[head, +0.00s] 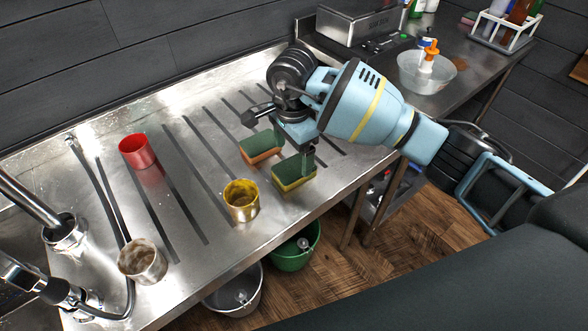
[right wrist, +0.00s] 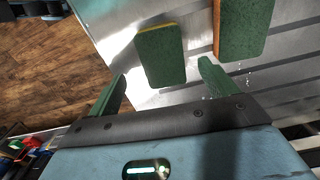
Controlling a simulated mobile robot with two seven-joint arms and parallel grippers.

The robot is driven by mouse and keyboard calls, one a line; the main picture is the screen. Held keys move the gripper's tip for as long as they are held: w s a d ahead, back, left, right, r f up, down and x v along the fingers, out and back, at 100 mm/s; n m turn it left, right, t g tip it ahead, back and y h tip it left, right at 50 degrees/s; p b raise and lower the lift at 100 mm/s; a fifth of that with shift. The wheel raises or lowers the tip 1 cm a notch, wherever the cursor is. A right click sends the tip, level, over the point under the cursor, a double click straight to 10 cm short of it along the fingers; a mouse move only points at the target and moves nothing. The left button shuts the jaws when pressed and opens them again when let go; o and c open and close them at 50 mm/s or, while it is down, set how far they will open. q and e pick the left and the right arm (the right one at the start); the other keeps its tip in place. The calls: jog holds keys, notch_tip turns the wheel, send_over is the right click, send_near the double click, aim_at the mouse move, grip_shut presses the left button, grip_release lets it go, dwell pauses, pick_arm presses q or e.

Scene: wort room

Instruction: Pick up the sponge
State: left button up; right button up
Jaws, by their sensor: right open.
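Two sponges lie on the steel counter in the head view. One is green with a yellow layer (head: 293,178) near the front edge; the other is green with an orange layer (head: 261,150), just behind and left of it. My right gripper (head: 293,158) is open and empty, close above the sponges. In the right wrist view, the yellow-edged sponge (right wrist: 161,55) shows ahead of the gap between my open fingers (right wrist: 162,86). The orange-edged sponge (right wrist: 240,30) is to the right, beyond the right finger. I cannot tell the exact height above them. My left gripper is out of view.
A yellow cup (head: 241,203), a red cup (head: 137,152) and a dirty pale cup (head: 143,261) stand left on the counter (head: 190,235). Taps are at far left. A metal box (head: 357,22) and clear bowl (head: 427,72) stand at the back right. Buckets are below.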

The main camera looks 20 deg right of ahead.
aim_at(293, 168)
jog(key=shift+w+f, duration=0.2)
jog(key=shift+f, duration=2.4)
jog(key=shift+c, duration=0.4)
jog(key=c, duration=1)
